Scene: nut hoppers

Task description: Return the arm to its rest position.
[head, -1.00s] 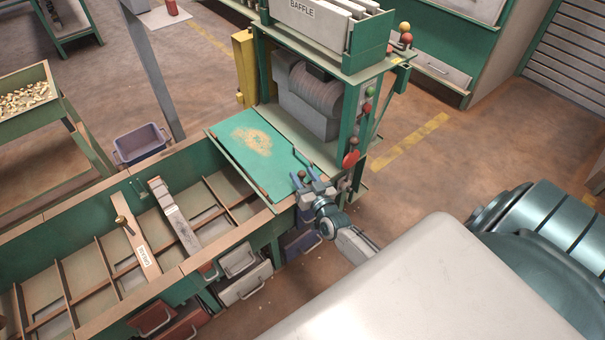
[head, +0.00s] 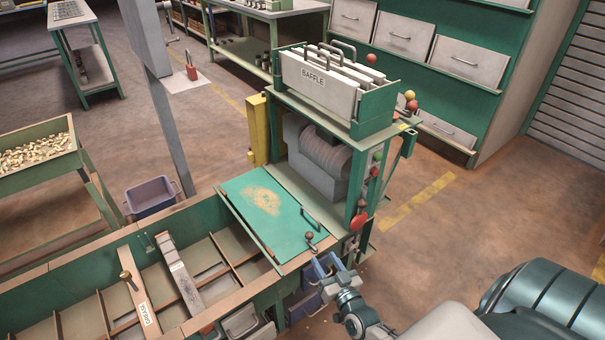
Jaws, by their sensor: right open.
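My right gripper (head: 328,263) is in the lower middle of the head view, just off the front right corner of the green panel (head: 245,200). Its two bluish fingers are apart, with nothing seen between them. My right arm comes up to it from the lower right. A lever with a dark reddish ball knob (head: 309,236) stands at the panel's near edge, just beyond the fingers and apart from them. My left gripper is not in view.
A green machine frame bears a BAFFLE box (head: 313,83) and has a red knob (head: 358,221) on its right side. A compartmented trough (head: 75,270) runs to the lower left. A blue-grey bin (head: 152,197) stands behind it. Floor (head: 480,220) is clear at the right.

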